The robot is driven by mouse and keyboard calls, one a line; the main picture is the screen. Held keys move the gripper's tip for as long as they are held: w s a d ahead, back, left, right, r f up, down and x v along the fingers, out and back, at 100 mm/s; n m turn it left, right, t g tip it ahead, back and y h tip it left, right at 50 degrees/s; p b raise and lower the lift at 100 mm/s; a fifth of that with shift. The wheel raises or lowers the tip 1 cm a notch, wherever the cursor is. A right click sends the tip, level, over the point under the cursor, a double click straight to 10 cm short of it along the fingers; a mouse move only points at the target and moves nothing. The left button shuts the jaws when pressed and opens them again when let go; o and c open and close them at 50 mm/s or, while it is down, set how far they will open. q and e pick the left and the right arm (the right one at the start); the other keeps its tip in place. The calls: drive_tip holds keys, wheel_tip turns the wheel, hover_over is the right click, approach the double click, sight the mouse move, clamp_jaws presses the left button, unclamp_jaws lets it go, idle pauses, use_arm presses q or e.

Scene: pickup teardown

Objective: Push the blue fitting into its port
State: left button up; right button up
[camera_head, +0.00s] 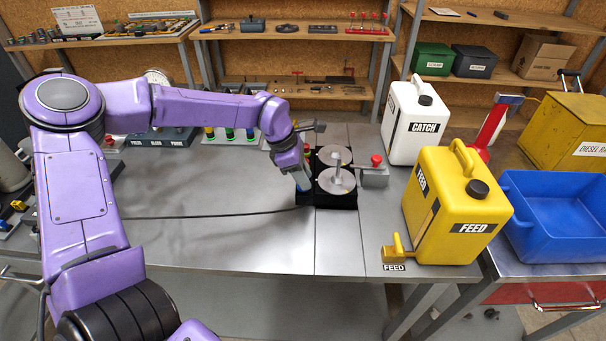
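My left gripper (303,186) points down at the left side of a black unit (335,200) with round metal discs on top. A small light blue piece, which looks like the blue fitting (303,181), shows at its fingertips. It is too small to tell whether the fingers are closed on it. The port is not clearly visible; the gripper and the unit's side hide that spot. A dark hose (210,216) runs across the bench to the unit's lower left corner. My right gripper is not in view.
A grey block with a red knob (376,160) sits right of the unit. The yellow FEED can (445,210) and white CATCH can (410,125) stand farther right, by a blue bin (555,215). Colored bottles (230,134) stand behind. The bench's front middle (240,245) is mostly clear.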

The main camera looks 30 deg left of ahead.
use_arm(q)
drive_tip(key=o, duration=0.3)
drive_tip(key=b+v, duration=0.1)
drive_tip(key=v, duration=0.9)
drive_tip(key=shift+r, duration=0.25)
